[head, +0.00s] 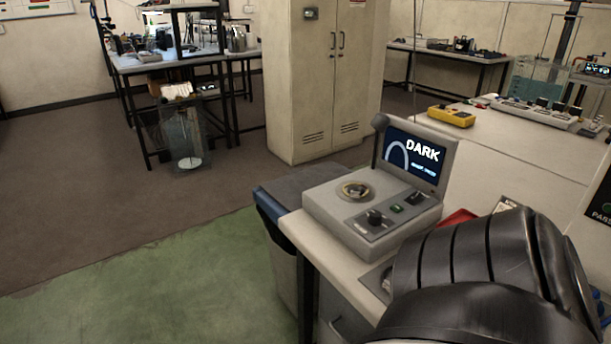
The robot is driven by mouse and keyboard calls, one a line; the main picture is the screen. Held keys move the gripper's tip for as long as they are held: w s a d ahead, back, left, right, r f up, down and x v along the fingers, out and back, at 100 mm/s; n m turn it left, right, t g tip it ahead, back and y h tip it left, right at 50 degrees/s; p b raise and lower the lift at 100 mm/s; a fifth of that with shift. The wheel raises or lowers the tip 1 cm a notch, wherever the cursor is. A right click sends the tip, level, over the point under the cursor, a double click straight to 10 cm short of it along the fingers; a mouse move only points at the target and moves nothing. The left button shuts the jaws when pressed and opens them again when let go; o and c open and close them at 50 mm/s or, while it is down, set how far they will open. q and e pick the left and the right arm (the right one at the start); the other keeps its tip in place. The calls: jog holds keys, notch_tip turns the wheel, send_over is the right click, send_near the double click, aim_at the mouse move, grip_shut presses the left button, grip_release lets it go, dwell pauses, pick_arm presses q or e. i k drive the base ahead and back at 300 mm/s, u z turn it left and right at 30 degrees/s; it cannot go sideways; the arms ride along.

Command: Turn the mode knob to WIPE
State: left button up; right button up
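A beige bench instrument (325,208) stands on the near bench. A round black knob (374,217) sits on its grey front panel, with a small green-lit button (396,209) and another black control (414,198) to its right. The panel lettering is too small to read, so I cannot tell the knob's setting or confirm which control is the mode knob. The instrument's tilted screen (416,158) reads DARK in large letters beside a pale arc. A round metal fitting (355,190) sits on its top. Neither of my grippers is in view.
A black ribbed part of mine fills the lower right and hides part of the near bench (352,284). A red object (457,217) lies behind it. A blue-rimmed bin (272,215) stands at the bench's left. Open floor (150,262) lies to the left.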

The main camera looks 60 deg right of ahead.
aim_at(376, 216)
jog(key=u, duration=0.1)
jog(key=i, duration=1.25)
jog(key=z, duration=2.4)
